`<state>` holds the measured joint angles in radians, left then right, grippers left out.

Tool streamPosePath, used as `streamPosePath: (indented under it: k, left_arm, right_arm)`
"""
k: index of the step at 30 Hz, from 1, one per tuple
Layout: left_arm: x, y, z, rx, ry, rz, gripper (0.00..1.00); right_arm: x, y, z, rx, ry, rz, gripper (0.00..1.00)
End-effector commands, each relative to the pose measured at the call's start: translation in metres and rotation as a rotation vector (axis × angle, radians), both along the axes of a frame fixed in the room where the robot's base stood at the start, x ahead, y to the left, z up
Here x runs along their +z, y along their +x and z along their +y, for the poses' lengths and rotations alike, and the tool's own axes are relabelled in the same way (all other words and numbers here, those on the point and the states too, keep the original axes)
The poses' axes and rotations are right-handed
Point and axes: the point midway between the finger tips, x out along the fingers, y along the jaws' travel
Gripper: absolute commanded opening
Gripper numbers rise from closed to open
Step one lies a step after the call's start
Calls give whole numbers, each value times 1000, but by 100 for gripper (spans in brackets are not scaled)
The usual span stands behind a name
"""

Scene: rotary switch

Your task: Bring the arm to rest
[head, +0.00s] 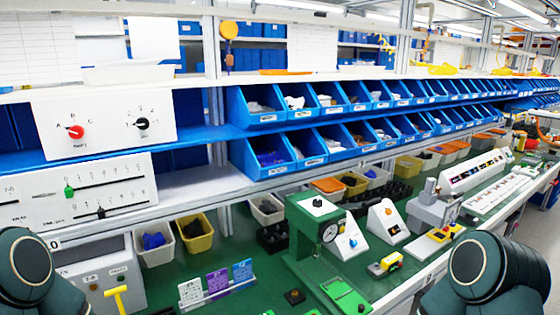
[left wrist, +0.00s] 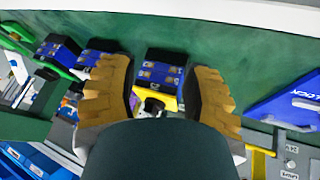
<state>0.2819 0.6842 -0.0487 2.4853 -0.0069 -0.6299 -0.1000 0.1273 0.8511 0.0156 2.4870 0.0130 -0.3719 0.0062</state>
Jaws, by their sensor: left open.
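In the head view a white panel (head: 110,110) carries two rotary switches: a red knob (head: 76,131) marked A, B, C, and a black knob (head: 142,123). The red knob's pointer is towards A. My left gripper (left wrist: 158,80) shows in the left wrist view, with its two tan, ridged fingers apart. Nothing is clearly held between them. In the head view only dark links of my arms show at the lower left and right corners. My right gripper is out of view.
A slider panel (head: 100,190) stands below the switch panel. Blue bins (head: 265,118) line the shelf to the right. The green bench (head: 235,300) carries a green press (head: 318,235), small card stands (head: 217,282) and several devices. A yellow T-handle (head: 117,297) rises at the lower left.

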Motion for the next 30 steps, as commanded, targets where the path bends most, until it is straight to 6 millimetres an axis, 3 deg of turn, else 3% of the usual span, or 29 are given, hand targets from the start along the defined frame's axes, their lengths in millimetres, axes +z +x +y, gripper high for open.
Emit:
streamPosePath:
  k: [1, 6, 16, 30]
  left_arm:
    - [-19, -17, -14, -16, -35, 75, 48]
    - [-55, -63, -48, -52, -120, 265, 48]
    - [-92, -143, -97, -104, -239, 555, 48]
    - [-128, -105, -109, -181, -197, 444, 48]
  right_arm:
    - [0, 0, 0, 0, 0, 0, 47]
    - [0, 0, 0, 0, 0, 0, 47]
    - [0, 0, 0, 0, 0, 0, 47]
    - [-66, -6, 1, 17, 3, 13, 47]
